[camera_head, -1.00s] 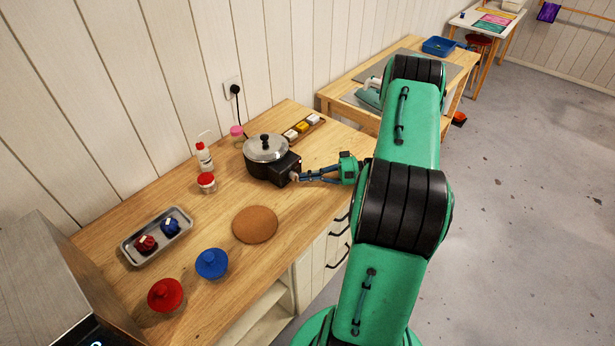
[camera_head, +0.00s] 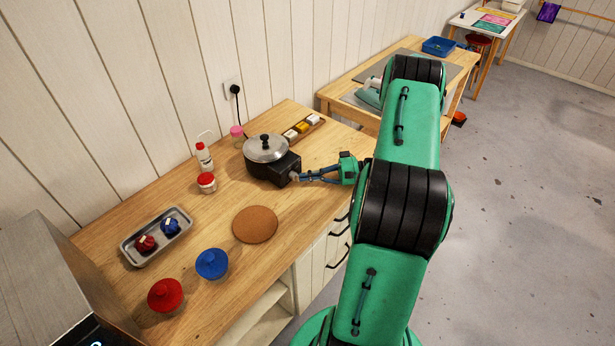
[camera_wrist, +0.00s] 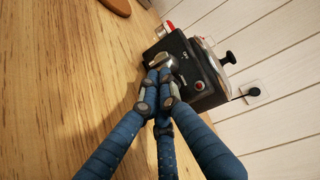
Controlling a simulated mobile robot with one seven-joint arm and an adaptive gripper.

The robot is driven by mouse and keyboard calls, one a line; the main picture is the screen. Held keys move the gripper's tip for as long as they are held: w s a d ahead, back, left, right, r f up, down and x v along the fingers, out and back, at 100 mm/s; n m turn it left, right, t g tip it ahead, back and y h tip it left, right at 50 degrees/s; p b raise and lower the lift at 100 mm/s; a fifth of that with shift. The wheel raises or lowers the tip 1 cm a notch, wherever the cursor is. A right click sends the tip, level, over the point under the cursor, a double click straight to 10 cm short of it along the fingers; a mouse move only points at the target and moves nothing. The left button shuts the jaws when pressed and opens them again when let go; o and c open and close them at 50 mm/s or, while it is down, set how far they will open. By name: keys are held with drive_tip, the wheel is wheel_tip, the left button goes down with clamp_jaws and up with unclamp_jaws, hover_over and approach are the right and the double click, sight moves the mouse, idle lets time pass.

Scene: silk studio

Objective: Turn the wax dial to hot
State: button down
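The wax pot (camera_head: 266,148) is a black box-like heater with a lidded metal pot on top, standing on the wooden counter. The wax dial (camera_wrist: 167,62) is a pale metallic knob on the heater's front face, partly hidden by my fingers. My gripper (camera_wrist: 161,76) has its fingers drawn together around the dial and seems to hold it. In the head view my gripper (camera_head: 299,177) reaches the dial from the right. A small red light or button (camera_wrist: 199,86) is on the same face. The dial's pointer and markings cannot be read.
A white bottle (camera_head: 204,157) stands behind. A wall plug (camera_wrist: 254,91) is beyond the pot.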

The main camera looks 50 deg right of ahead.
drive_tip(key=shift+s+a+f, duration=0.15)
drive_tip(key=shift+a+f, duration=0.4)
drive_tip(key=shift+f, duration=0.1)
drive_tip(key=v, duration=0.8)
drive_tip(key=shift+w+d+r, duration=0.25)
drive_tip(key=shift+r, duration=0.15)
drive_tip(key=shift+s+d+r, duration=0.15)
drive_tip(key=shift+d+r, duration=0.05)
drive_tip(key=shift+d, duration=0.1)
drive_tip(key=shift+r, duration=0.15)
